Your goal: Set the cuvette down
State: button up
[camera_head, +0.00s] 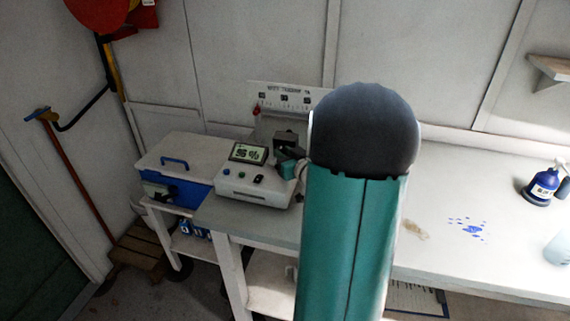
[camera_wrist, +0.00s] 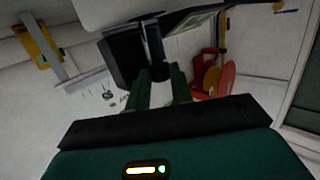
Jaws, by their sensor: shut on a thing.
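My gripper (camera_wrist: 160,76) shows in the wrist view with its two green fingers shut on a small dark-topped piece, which I take to be the cuvette (camera_wrist: 159,70). Its body is hard to make out between the fingers. Just beyond the fingertips is a dark block (camera_wrist: 124,54) of the bench device. In the head view my gripper (camera_head: 290,155) is at the right side of the white device (camera_head: 254,187), close to the dark block (camera_head: 285,138). The cuvette cannot be made out there. The device's screen (camera_head: 248,152) seems to read 96 %.
A blue cooler (camera_head: 180,189) with a pale lid stands left of the device. A marked white panel (camera_head: 283,97) is behind. My arm hides the middle of the bench (camera_head: 480,262). Blue spots (camera_head: 472,230) and a blue bottle (camera_head: 541,187) are at the right.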

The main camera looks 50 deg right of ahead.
notch_tip(320, 180, down, 4)
jog(key=shift+r, duration=0.1)
jog(key=o, duration=0.9)
jog(key=shift+o, duration=0.2)
jog(key=v, duration=1.3)
jog(key=shift+s+d, duration=0.2)
jog(key=shift+s, duration=0.25)
